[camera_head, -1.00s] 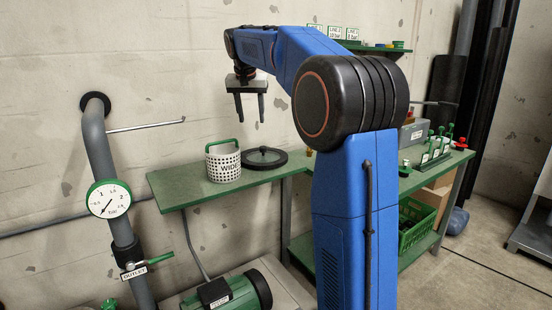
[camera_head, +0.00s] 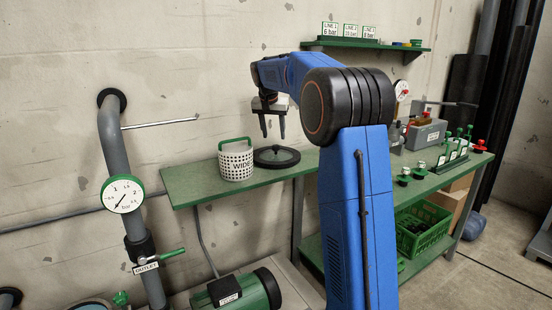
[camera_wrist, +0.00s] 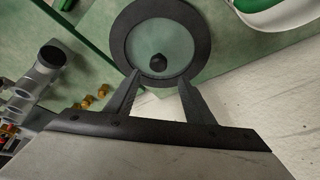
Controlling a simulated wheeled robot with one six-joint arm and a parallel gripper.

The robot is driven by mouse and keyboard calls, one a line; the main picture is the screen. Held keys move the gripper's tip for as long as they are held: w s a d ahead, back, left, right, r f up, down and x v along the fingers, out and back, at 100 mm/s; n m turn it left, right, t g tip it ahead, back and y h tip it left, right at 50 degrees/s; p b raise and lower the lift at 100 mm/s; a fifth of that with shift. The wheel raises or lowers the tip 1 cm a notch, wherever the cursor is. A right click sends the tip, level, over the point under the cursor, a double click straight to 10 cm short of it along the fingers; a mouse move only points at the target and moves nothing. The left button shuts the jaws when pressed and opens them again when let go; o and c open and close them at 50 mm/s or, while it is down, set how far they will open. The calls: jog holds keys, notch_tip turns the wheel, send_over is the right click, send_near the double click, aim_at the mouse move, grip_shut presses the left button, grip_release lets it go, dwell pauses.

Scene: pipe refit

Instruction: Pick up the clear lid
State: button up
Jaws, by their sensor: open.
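The clear lid (camera_head: 277,157) lies flat on the left part of the green bench. In the wrist view the clear lid (camera_wrist: 180,45) shows a see-through disc, a wide black rim and a black knob. My gripper (camera_head: 274,136) is open and empty, pointing down above the lid. In the wrist view, the fingertips of my gripper (camera_wrist: 159,76) appear at the lid's near rim, with the knob slightly beyond them. The frames do not show contact.
A white perforated basket (camera_head: 236,164) marked "WIDE", with a green handle, stands just left of the lid. The green bench (camera_head: 200,185) ends at a left edge. A gauge (camera_head: 122,194) on a grey pipe stands further left. Valves and a grey box (camera_head: 425,134) occupy its right part.

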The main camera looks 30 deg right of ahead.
aim_at(276, 146)
jog(key=shift+s+x, duration=0.2)
jog(key=shift+x, duration=1.55)
jog(key=shift+s+x, duration=0.25)
jog(key=shift+x, duration=1.45)
jog(key=shift+a+f, duration=0.1)
jog(key=shift+f, duration=0.1)
grip_shut()
